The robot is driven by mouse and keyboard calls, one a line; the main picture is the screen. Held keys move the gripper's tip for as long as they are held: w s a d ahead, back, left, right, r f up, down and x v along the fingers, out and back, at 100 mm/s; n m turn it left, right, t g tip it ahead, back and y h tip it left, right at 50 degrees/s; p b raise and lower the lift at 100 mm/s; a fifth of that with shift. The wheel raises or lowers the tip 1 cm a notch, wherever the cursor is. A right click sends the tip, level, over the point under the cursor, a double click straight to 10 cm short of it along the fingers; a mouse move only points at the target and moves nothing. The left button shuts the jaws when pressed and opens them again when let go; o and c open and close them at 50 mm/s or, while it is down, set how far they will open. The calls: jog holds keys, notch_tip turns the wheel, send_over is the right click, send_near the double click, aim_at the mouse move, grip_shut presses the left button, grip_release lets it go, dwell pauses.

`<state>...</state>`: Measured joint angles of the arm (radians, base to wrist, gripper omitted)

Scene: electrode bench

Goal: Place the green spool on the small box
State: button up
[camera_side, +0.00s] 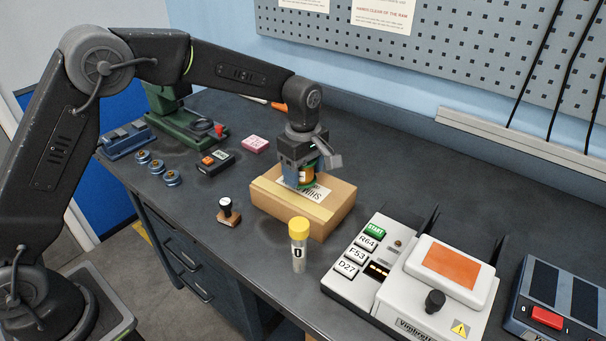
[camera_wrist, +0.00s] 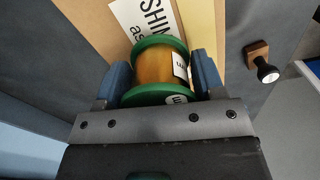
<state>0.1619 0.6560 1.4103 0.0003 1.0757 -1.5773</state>
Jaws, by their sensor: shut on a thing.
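The green spool (camera_wrist: 160,68) has green flanges and an amber winding with a white label. It lies between the two blue fingers of my gripper (camera_wrist: 163,80) in the wrist view, and the fingers are shut on it. In the side view my gripper (camera_side: 302,178) is over the small cardboard box (camera_side: 325,219), with the spool (camera_side: 307,177) partly hidden by the fingers. The box carries tape and a white printed label. The spool is at or just above the box top; I cannot tell whether it touches.
A yellow-capped tube (camera_side: 298,246) stands in front of the box, and a stamp (camera_side: 228,213) stands to its left. A white machine (camera_side: 420,275) is at the right. Several small blue spools (camera_side: 158,167) and a green device (camera_side: 186,127) are at the left. Bench behind the box is clear.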

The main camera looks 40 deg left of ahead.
jog(key=shift+f, duration=0.7)
jog(key=o, duration=1.3)
jog(key=shift+f, duration=0.2)
